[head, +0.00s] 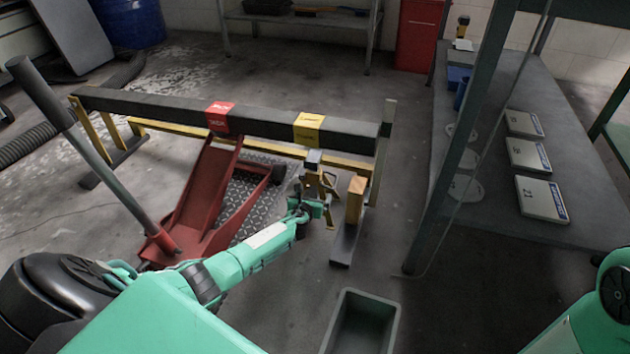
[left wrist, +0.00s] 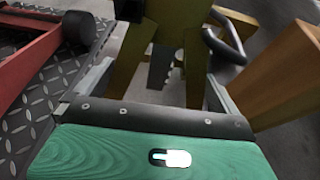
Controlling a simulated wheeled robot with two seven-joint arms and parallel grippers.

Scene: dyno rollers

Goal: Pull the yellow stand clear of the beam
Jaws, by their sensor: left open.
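The yellow stand (head: 314,183) is upright on the floor beneath the yellow-marked part of the dark beam (head: 268,127). Its grey top (head: 313,157) is close under the beam; I cannot tell whether they touch. My left gripper (head: 312,206) is at the near side of the stand and partly hides it. In the left wrist view the stand's yellow legs (left wrist: 195,62) and toothed bar rise between the spread fingers of the left gripper (left wrist: 155,92). The fingers are open and do not visibly clamp it. My right gripper is out of view; only part of my right arm shows.
A red floor jack (head: 200,195) with a long handle stands left of the stand, under the beam's red mark. An orange post (head: 355,200) is close on the right. A grey-green bin (head: 362,325) stands in front. A workbench (head: 470,220) is at the right.

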